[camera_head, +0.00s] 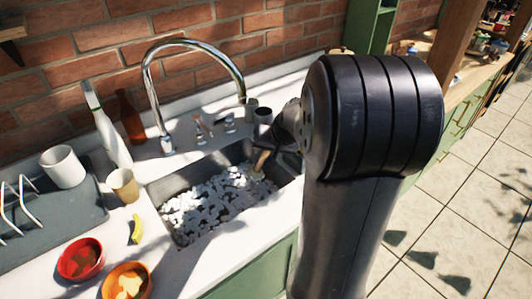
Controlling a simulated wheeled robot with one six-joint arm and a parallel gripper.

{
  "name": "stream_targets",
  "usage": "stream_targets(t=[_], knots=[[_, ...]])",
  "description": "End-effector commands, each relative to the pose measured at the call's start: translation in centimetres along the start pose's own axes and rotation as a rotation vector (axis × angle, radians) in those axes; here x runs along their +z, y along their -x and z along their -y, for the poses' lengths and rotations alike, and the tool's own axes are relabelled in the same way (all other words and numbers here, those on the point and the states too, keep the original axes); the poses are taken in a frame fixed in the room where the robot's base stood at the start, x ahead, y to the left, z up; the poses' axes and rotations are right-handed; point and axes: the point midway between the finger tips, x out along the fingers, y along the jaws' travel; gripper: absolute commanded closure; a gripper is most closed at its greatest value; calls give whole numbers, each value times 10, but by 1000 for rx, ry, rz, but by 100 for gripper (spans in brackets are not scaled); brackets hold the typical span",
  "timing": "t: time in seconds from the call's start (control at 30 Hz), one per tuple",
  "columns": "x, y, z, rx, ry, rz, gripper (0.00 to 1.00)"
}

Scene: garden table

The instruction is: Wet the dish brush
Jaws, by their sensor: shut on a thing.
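My gripper (277,145) is over the right end of the sink (177,233), largely hidden behind my own dark arm. It is shut on the dish brush (262,160), whose tan part shows below and left of it. The lower end of the brush is at the white foam (220,200) that fills much of the basin. Whether it dips into the foam is hard to tell. The chrome faucet (150,85) arches from behind the basin, with its spout end left of my gripper. No water stream shows.
A white bottle (107,130) and a brown bottle (131,120) stand by the wall. Left are a white mug (63,167), a tan cup (123,185), a grey drying tray (60,225), a red bowl (80,260) and an orange bowl (127,281). Small dark cups stand behind the basin.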

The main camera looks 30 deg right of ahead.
Motion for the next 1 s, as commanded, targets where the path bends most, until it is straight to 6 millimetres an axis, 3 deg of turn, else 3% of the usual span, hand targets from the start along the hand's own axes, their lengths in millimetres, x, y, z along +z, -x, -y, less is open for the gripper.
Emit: stream_targets(t=[0.03, 0.6, 1.0], knots=[[-5, 10, 4, 0, 0, -2, 100], [-34, 65, 26, 0, 1, -2, 100], [-35, 69, 27, 0, 0, 0, 100]])
